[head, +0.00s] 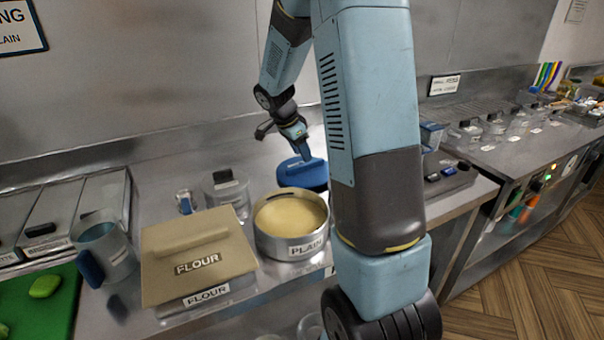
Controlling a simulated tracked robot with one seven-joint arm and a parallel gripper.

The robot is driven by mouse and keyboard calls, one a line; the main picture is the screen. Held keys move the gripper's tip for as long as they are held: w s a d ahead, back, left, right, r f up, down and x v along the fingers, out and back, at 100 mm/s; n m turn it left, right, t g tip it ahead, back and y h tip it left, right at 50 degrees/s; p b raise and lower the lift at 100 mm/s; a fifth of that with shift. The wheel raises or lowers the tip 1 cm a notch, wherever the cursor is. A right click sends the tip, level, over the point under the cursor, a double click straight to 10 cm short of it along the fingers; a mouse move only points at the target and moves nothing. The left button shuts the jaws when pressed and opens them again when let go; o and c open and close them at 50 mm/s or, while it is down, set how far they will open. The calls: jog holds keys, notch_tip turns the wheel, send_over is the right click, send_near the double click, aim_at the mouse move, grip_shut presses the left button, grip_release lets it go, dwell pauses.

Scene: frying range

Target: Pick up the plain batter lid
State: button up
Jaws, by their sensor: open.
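The round steel tub marked PLAIN (290,248) stands uncovered on the steel counter, with pale yellow batter (290,214) inside. My gripper (299,147) is open and points down just above the lid's handle. I cannot tell whether its fingertips touch the handle.
The flour bin (180,245) with its tan lid stands left of the tub. A clear jug (103,250) with a blue handle and a clear container (228,190) with a dark handle stand nearby. My arm covers the counter's right part. A steel wall rises behind.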

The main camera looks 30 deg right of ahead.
aim_at(304, 164)
jog(key=shift+w+a+x, duration=0.15)
jog(key=shift+x, duration=1)
jog(key=shift+w+a+x, duration=0.1)
jog(key=shift+a+x, duration=0.05)
jog(key=shift+x, duration=1)
jog(key=shift+f, duration=0.2)
jog(key=shift+c, duration=0.2)
grip_shut()
